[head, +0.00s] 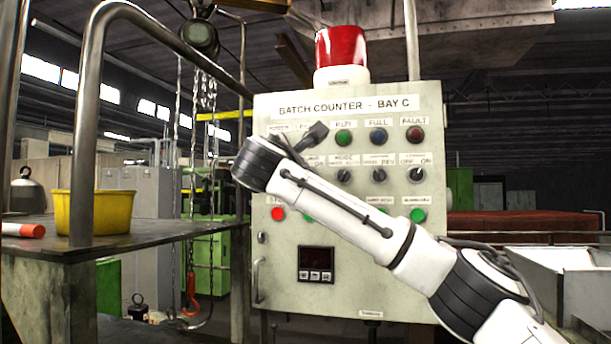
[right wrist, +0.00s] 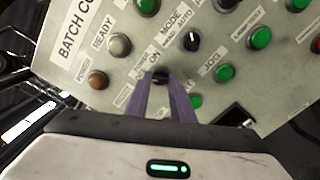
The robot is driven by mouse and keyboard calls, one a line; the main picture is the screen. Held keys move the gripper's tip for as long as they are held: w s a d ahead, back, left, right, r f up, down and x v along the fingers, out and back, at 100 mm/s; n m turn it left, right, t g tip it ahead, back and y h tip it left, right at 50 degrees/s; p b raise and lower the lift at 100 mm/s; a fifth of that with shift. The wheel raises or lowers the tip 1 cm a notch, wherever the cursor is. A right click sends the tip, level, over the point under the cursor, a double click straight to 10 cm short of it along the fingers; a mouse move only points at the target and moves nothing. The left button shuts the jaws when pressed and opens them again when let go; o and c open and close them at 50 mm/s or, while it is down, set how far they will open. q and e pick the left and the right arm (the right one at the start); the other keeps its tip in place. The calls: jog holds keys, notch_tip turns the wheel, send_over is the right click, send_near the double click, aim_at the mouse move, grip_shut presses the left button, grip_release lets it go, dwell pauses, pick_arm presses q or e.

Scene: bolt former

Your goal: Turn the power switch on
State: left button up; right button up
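The control panel (head: 335,105), marked "BATCH COUNTER - BAY C", faces me in the head view. In the right wrist view a black knob (right wrist: 160,77) sits below the "READY" lamp, with the word "ON" just above it; it appears to be the power switch. The two purple fingertips of my right gripper (right wrist: 160,82) are at this knob, one on each side. I cannot tell whether they press on it, nor which way its pointer faces. In the head view my right arm hides this knob. My left gripper is not in view.
The "MODE" knob (right wrist: 191,42), the green JOG button (right wrist: 224,73) and a green button (right wrist: 196,101) are close to the fingers. A red button (head: 278,213) and a counter display (head: 316,264) are lower down. A table (head: 150,236) with a yellow bin (head: 93,212) stands left.

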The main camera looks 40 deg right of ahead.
grip_shut()
jog(key=shift+f+m, duration=0.1)
jog(key=shift+m, duration=0.2)
jog(key=shift+m+b, duration=2.05)
jog(key=shift+m, duration=3.65)
